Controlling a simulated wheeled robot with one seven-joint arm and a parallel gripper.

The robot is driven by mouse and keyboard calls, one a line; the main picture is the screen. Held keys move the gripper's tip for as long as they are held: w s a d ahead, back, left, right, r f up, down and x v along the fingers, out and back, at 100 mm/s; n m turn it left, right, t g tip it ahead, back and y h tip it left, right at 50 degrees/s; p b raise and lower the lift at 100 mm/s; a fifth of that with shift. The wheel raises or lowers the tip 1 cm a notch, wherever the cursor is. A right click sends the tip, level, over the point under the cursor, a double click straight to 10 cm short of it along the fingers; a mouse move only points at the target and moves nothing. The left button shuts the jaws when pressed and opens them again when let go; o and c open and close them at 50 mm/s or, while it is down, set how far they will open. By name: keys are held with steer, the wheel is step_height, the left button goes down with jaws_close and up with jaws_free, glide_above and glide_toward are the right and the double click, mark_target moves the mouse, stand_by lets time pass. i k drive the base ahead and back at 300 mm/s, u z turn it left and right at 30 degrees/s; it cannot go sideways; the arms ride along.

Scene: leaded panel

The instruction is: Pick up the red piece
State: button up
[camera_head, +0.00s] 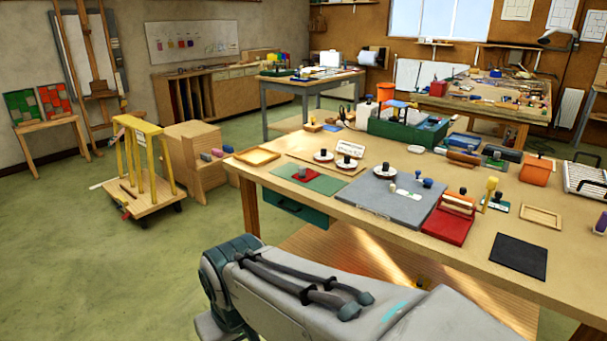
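A small red piece (312,178) lies flat on a green mat (328,187) near the left front of the large wooden table. A small grey knob-like object (302,171) stands on it or right behind it; I cannot tell which. A larger red tray-like item (446,227) lies at the table's front edge, right of a grey board (375,202). My gripper is not in view; a grey link of my arm fills the bottom centre, in front of the table.
White discs with dark knobs (347,162) stand behind the green mat. A wooden tray (257,156) lies at the table's left corner. A dark green box (407,130) stands at the back. A yellow-post cart (150,201) is on the floor at left. Open floor lies front left.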

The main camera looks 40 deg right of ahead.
mark_target(305, 176)
steer(key=z, duration=1.15)
